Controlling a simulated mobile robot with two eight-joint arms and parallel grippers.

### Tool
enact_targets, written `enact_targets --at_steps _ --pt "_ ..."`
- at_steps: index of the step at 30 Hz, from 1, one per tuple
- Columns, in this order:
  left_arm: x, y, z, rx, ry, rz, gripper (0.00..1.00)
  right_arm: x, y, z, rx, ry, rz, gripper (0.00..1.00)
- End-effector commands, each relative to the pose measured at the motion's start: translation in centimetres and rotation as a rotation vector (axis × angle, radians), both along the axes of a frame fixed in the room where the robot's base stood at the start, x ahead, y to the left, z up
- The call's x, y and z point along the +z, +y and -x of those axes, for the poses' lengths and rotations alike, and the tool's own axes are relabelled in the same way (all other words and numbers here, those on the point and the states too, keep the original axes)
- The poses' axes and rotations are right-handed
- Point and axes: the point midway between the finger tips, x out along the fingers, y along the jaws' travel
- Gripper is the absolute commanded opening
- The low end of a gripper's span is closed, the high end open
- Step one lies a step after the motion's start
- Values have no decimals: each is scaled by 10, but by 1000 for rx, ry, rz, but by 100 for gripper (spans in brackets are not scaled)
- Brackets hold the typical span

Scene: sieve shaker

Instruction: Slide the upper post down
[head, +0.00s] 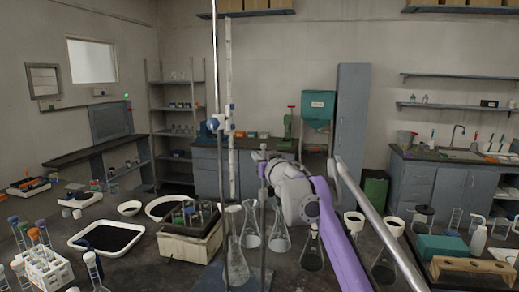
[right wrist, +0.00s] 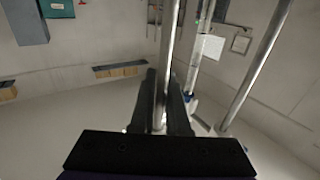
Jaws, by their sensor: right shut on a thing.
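My right gripper (head: 264,157) is in the middle of the head view, at the end of my purple and grey arm. Its fingers are shut around a slim metal post (right wrist: 168,45), which runs up between them in the right wrist view. In the head view a thin upright post (head: 262,195) shows below the gripper. To its left stands a tall upright metal rod (head: 216,60), with a long white graduated tube (head: 229,75) and a blue-and-white clamp (head: 214,122) beside it. The fingers partly hide the held post. My left gripper is not in view.
Several glass flasks (head: 251,228) stand close around the posts on the dark bench. A box with vials (head: 190,245) stands to the left, with a white tray (head: 105,237) and a tube rack (head: 44,268) farther left. A teal box (head: 440,248) stands at the right.

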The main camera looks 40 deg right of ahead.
Motion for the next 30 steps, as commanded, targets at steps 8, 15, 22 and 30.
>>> enact_targets --at_steps 8,15,22,30 --pt "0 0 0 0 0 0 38 -3 0 0 -1 3 1 0" --pt "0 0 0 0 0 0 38 -3 0 0 -1 2 0 43" --pt "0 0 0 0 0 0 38 -2 0 0 -1 1 1 43" --pt "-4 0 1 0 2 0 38 -3 7 23 -2 1 1 43"
